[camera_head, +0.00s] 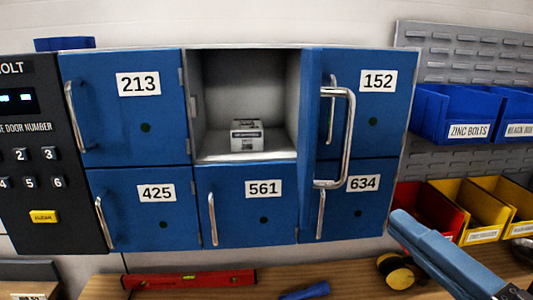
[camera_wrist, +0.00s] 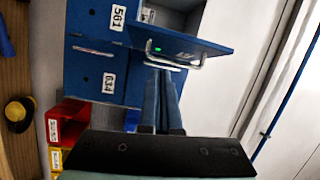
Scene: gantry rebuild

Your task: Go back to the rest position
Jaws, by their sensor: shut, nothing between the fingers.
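My gripper (camera_head: 402,220) is at the lower right of the head view, with its blue fingers pointing up and left. In the wrist view its two long fingers (camera_wrist: 161,78) lie close together, shut and empty. Ahead of them is the open locker door (camera_wrist: 190,38) with its metal handle (camera_wrist: 175,66). In the head view the fingertips are to the right of and below that door's handle (camera_head: 350,140), apart from it. My rest position is not marked in either view.
The blue locker's top middle compartment (camera_head: 215,100) is open, with a small white box (camera_head: 247,136) inside. The other doors look shut.

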